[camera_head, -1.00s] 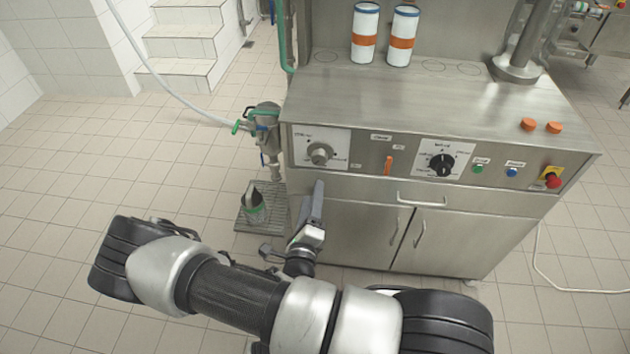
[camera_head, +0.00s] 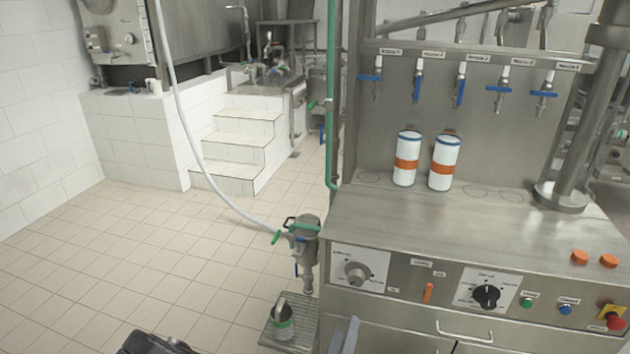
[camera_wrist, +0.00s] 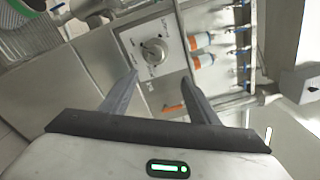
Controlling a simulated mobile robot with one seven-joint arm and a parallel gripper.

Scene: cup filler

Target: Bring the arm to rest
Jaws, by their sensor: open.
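My gripper (camera_wrist: 158,90) is open and empty in the wrist view, its two fingers spread apart in front of the machine's panel with the grey dial (camera_wrist: 153,51). In the head view only a fingertip (camera_head: 344,336) shows at the lower edge, in front of the steel cabinet (camera_head: 420,215). A black piece of my arm shows at the bottom left of the head view; the rest of it is out of frame.
Two white cups with orange bands (camera_head: 407,158) (camera_head: 445,162) stand on the counter below blue-handled taps (camera_head: 461,84). A metal jug (camera_head: 283,325) stands on a floor grate (camera_head: 305,330) under a valve (camera_head: 302,240). Tiled floor (camera_head: 120,250) at left is clear.

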